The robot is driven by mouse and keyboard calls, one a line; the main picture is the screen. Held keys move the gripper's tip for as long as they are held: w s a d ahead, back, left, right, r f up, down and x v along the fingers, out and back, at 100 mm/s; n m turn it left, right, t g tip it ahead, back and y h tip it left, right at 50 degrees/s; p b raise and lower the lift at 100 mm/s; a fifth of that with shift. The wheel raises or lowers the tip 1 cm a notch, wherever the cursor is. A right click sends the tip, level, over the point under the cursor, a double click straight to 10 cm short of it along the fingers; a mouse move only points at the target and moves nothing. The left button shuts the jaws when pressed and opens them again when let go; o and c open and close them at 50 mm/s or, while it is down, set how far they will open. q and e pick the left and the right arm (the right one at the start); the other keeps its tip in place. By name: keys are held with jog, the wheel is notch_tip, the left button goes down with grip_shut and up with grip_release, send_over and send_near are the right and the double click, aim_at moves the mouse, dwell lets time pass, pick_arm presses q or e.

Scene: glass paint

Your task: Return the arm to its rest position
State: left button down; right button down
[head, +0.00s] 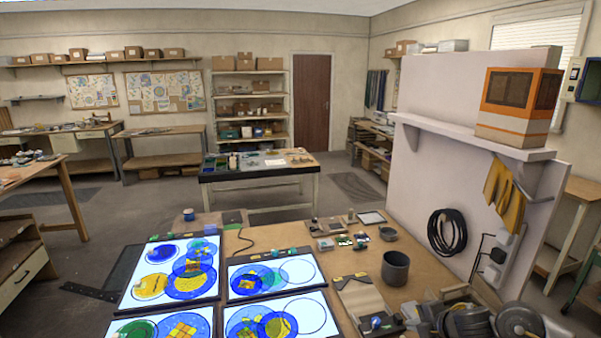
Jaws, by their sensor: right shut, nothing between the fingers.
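My right arm comes in at the bottom right corner, folded low over the front right of the wooden work table (345,290). Its gripper (410,314) points left, is shut, and shows nothing between its fingers. It is close to a small dark item with a blue top (376,323) near the table's front; whether they touch I cannot tell. My left gripper and arm are not in view.
Lit panels with blue, yellow and green glass rounds (180,270) (278,277) cover the table's left. A dark grey pot (396,268) stands behind my right gripper. A white partition (420,180) with a shelf, black cable coil (447,232) and yellow gloves (504,196) rises at the right.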

jog(key=s+a+f+m, duration=0.35)
jog(key=s+a, duration=0.25)
jog(key=a, duration=0.4)
jog(key=s+d+f+m+g+h, duration=0.15)
jog(key=s+m, duration=0.35)
jog(key=s, duration=0.5)
jog(key=s+d+f+m+g+h, duration=0.1)
jog(key=s+f+m, duration=0.1)
jog(key=s+m, duration=0.6)
jog(key=s+d+f+m+g+h, duration=0.1)
jog(key=s+f+m+g, duration=0.15)
jog(key=s, duration=0.95)
notch_tip(320, 180, down, 32)
jog(key=s+g+b, duration=0.1)
jog(key=s+b, duration=0.1)
jog(key=b, duration=0.4)
jog(key=s+d+f+b, duration=0.1)
jog(key=s+f+b, duration=0.1)
jog(key=s+f, duration=0.6)
jog(key=s+d+f+g+b, duration=0.1)
jog(key=s+f+b, duration=0.2)
jog(key=s+f, duration=0.5)
notch_tip(320, 180, down, 5)
jog(key=shift+d+r, duration=0.1)
jog(key=shift+d, duration=0.3)
